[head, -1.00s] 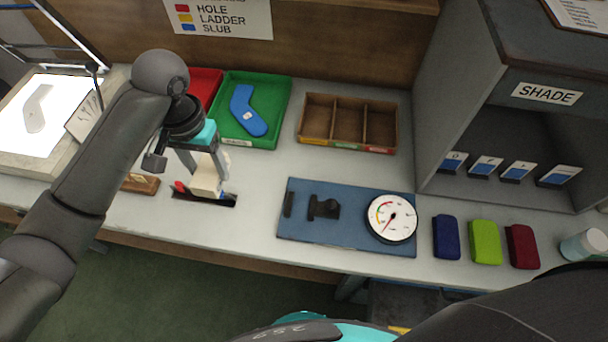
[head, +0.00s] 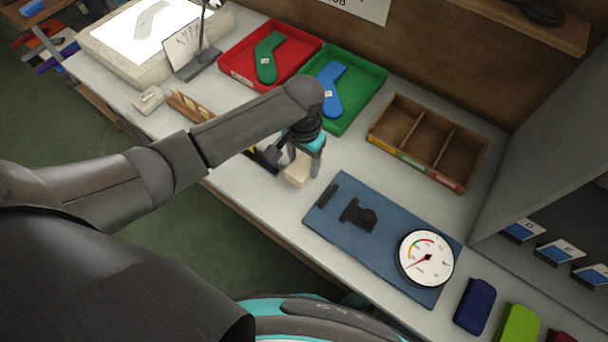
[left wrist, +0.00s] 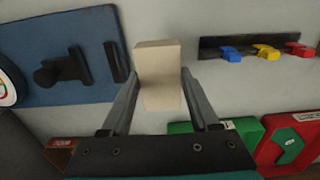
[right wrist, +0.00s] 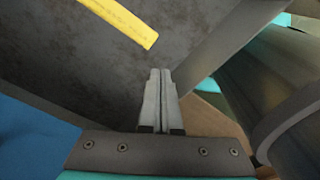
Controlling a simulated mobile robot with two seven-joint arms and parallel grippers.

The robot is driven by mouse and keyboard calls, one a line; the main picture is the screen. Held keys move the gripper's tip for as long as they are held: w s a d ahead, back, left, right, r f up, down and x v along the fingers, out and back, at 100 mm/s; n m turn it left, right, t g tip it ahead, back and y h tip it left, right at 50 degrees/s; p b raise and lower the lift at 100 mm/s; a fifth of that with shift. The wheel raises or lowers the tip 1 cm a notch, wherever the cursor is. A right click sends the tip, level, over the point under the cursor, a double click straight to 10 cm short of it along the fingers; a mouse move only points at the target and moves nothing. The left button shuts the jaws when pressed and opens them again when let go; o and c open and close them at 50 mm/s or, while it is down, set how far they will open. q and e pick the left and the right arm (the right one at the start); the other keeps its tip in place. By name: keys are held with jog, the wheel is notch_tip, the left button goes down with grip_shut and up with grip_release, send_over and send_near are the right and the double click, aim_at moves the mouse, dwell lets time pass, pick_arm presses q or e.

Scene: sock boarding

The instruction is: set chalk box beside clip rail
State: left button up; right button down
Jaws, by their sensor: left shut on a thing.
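The chalk box, a plain cream block (head: 298,170), is between the fingers of my left gripper (head: 303,158). In the left wrist view the box (left wrist: 158,72) stands out past the fingertips, with the gripper shut on it. The clip rail (head: 266,160) is a dark strip, partly hidden by my left arm in the head view. In the left wrist view the rail (left wrist: 210,50) carries blue, yellow and red clips, and the box is apart from its end. I cannot tell whether the box touches the table. My right gripper (right wrist: 158,98) is shut, with nothing visible between its fingers.
A blue board (head: 325,222) with a dial gauge (head: 426,258) and black fittings lies close to the box's right. Red (head: 232,62) and green (head: 375,98) trays and a wooden divided box (head: 480,163) stand behind.

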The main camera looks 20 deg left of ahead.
aim_at(304, 175)
pick_arm(q)
jog(key=shift+f, duration=0.8)
jog(key=shift+f+b, duration=0.65)
jog(key=shift+f, duration=1.3)
pick_arm(e)
jog(key=shift+w+d+f, duration=0.2)
jog(key=shift+d+f, duration=0.2)
jog(key=shift+f, duration=0.35)
pick_arm(q)
jog(key=shift+f, duration=0.1)
jog(key=o, duration=1.4)
notch_tip(304, 175, up, 12)
jog(key=p, duration=0.3)
pick_arm(e)
notch_tip(304, 175, up, 3)
jog(key=shift+a, duration=0.1)
